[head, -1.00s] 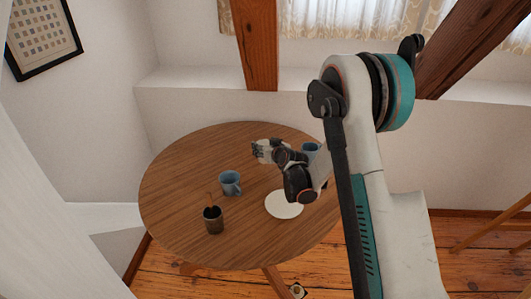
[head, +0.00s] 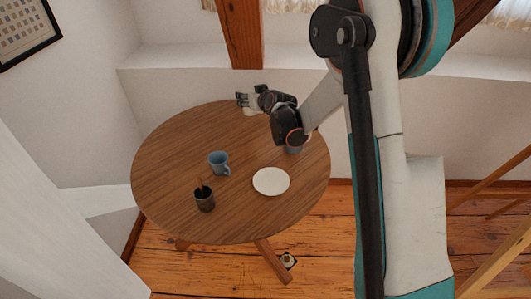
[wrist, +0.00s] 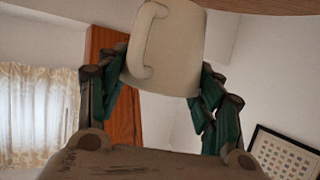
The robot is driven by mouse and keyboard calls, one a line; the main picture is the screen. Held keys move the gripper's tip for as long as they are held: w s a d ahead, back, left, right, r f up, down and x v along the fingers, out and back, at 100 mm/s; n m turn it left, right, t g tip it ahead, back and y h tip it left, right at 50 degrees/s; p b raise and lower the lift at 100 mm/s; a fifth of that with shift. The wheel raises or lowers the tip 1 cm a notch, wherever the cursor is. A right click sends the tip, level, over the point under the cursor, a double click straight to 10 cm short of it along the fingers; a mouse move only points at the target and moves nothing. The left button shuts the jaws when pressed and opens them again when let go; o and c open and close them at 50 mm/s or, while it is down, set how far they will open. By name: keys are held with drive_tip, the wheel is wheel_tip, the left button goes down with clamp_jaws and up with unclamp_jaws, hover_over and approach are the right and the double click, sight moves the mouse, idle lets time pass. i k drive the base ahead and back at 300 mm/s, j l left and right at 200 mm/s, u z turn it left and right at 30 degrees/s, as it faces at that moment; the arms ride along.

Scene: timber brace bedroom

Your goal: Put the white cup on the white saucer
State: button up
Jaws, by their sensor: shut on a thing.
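The white cup (wrist: 178,48) is between the fingers of my gripper (wrist: 164,68) in the wrist view, with its handle towards the left. My gripper is shut on it. In the head view my gripper (head: 244,101) is over the back part of the table, above and slightly left of the saucer in the picture. The cup is too small there to make out clearly. The white saucer (head: 271,181) lies flat and empty on the right front part of the table, apart from my gripper.
The round wooden table (head: 165,185) also bears a blue mug (head: 218,162) left of the saucer and a dark cup (head: 204,200) with a stick in it. A blue-grey cup (head: 294,149) behind the saucer is partly hidden by my arm. A timber post (head: 240,35) stands behind.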

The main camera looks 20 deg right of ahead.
sight(274, 181)
drive_tip(key=k+l+u, duration=0.2)
drive_tip(key=l, duration=0.25)
drive_tip(key=k+l+u, duration=0.2)
drive_tip(key=l, duration=0.2)
drive_tip(key=k+l+u, duration=0.2)
drive_tip(key=k+l, duration=0.1)
drive_tip(key=l, duration=0.05)
